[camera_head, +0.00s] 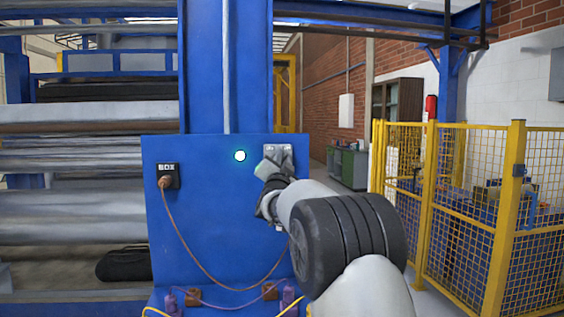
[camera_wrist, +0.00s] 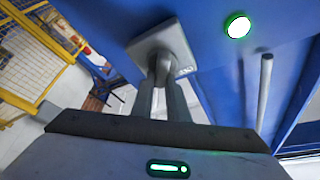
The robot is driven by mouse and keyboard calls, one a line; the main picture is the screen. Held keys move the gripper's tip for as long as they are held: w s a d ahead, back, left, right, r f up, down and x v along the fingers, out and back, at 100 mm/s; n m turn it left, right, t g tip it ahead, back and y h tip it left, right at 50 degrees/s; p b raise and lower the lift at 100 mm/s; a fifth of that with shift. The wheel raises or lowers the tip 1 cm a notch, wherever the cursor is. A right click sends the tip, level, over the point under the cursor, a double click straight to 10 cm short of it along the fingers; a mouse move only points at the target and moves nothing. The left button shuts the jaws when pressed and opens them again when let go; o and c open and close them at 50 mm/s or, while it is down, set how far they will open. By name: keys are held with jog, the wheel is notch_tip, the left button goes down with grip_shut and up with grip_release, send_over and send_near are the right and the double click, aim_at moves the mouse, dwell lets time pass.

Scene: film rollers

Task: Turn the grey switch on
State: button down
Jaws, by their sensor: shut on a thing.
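The grey switch (camera_head: 284,150) is on the right part of a blue panel, mostly hidden behind my gripper in the head view. In the wrist view, its square grey plate (camera_wrist: 176,36) fills the upper middle, with a small marking near its lower right corner. My gripper (camera_head: 270,166) reaches the switch. In the wrist view, its two dark fingers (camera_wrist: 163,84) are close together on the switch's grey knob (camera_wrist: 162,66), just below the plate. The fingers hide part of the knob, so its exact turn is hard to tell.
A round white light with a green rim (camera_head: 240,156) is left of the switch on the blue panel (camera_head: 205,210). A black socket box (camera_head: 168,170) with an orange cable is at the panel's left. A yellow mesh fence (camera_head: 460,200) stands to the right.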

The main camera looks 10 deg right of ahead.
jog(key=shift+m+g+h, duration=0.3)
jog(key=shift+m, duration=0.9)
jog(key=c, duration=1.7)
grip_release()
jog(key=shift+f, duration=0.1)
jog(key=v, duration=1.7)
jog(key=shift+s+a, duration=0.1)
jog(key=shift+s, duration=0.1)
